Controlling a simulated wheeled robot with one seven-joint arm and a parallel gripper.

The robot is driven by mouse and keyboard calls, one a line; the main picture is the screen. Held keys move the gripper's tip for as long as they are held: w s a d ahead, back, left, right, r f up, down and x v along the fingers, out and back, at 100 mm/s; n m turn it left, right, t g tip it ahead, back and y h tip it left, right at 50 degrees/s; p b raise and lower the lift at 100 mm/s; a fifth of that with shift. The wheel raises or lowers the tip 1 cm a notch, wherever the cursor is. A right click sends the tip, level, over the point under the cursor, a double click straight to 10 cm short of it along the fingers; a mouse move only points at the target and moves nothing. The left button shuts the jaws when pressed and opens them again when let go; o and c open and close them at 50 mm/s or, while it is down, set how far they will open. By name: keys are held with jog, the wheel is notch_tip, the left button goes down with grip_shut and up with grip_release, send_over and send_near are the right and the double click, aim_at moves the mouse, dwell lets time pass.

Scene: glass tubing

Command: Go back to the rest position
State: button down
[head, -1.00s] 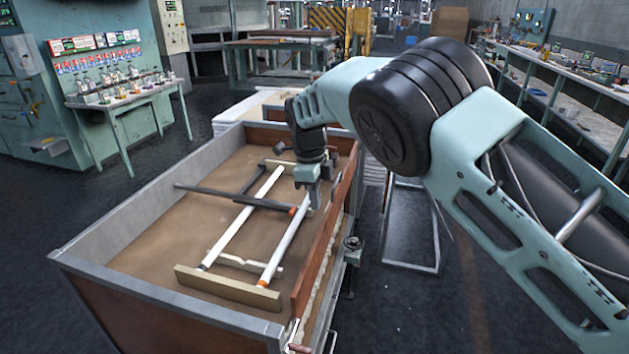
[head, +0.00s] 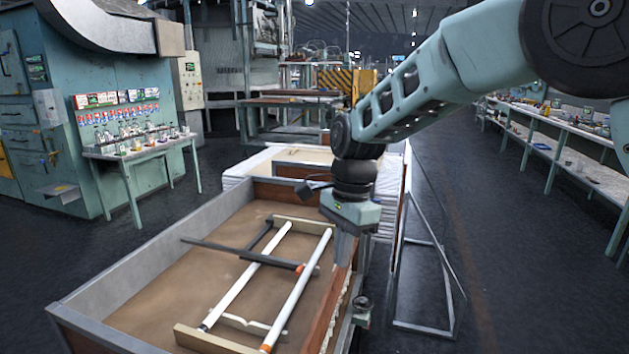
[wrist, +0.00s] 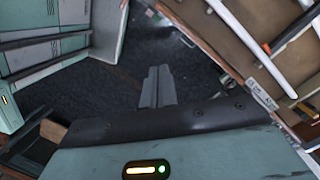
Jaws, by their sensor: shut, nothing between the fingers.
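My gripper (head: 347,246) hangs at the right wall of the wooden bin (head: 150,327), in front of it in the head view. In the wrist view my gripper (wrist: 158,88) has its fingers together, with nothing between them, over dark floor. Two white glass tubes (head: 245,285) and (head: 301,285) lie side by side in the bin, across light wooden supports. A dark bar (head: 235,252) with an orange tip crosses them. Part of the bin with a white tube (wrist: 237,31) also shows at the upper right of the wrist view.
A white-wrapped stack (head: 240,168) stands behind the bin. A metal frame (head: 425,328) stands on the floor to its right. A small table with bottles (head: 140,148) is at the left, and a long workbench (head: 560,145) at the right.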

jog(key=s+d+n, duration=0.4)
jog(key=s+n, duration=0.5)
jog(key=s, duration=0.5)
jog(key=s+d+f+n+t, duration=0.1)
jog(key=s+d+n, duration=0.4)
jog(key=s+n, duration=0.5)
jog(key=s, duration=0.4)
jog(key=shift+s+d+f+h, duration=0.15)
jog(key=shift+f+h, duration=0.15)
